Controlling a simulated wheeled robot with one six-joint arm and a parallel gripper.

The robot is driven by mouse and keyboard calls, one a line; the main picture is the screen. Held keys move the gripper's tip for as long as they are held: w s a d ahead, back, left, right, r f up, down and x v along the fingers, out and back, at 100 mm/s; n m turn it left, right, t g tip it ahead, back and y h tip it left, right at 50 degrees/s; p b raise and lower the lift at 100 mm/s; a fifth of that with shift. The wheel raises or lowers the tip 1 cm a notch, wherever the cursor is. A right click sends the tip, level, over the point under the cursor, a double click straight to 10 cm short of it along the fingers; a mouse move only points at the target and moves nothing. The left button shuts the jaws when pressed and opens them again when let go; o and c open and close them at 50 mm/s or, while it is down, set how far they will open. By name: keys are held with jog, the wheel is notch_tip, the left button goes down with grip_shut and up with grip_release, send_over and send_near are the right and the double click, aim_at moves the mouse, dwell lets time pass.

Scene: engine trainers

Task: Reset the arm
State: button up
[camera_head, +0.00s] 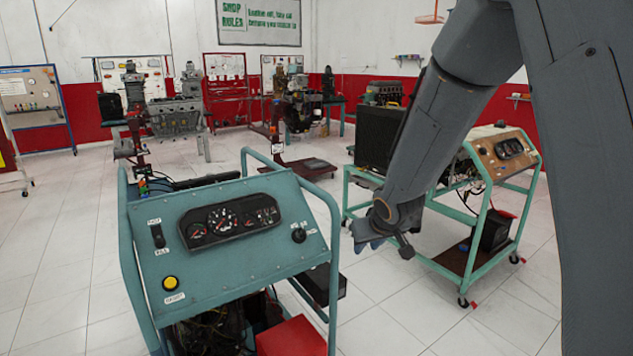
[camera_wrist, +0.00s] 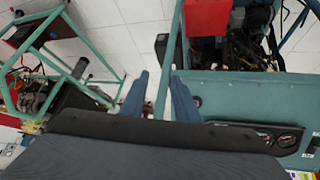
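My arm comes down from the upper right in the head view, bent, with its forearm slanting to the lower left. My gripper (camera_head: 368,243) is at its end, to the right of the near teal engine trainer (camera_head: 160,285) and in front of the second trainer (camera_head: 465,270). In the wrist view my gripper (camera_wrist: 159,82) shows two blue fingers spread apart, with floor and part of a teal rail visible between them. It holds nothing. The near trainer's panel also shows in the wrist view (camera_wrist: 240,95), to the right of the fingers.
A dark radiator (camera_head: 378,138) stands on the second trainer behind my forearm. Engines on stands (camera_head: 300,110) are farther back. White tiled floor lies open at left and between the trainers.

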jog(key=s+d+m+g, duration=0.1)
jog(key=s+d+g, duration=0.2)
jog(key=s, duration=1.1)
jog(key=s+d+m+g+h, duration=0.1)
jog(key=s+d+m+g, duration=0.1)
jog(key=s, duration=1.2)
jog(key=shift+s+d+f+g, duration=0.25)
jog(key=shift+d+f+g, duration=0.2)
jog(key=shift+d+g, duration=0.2)
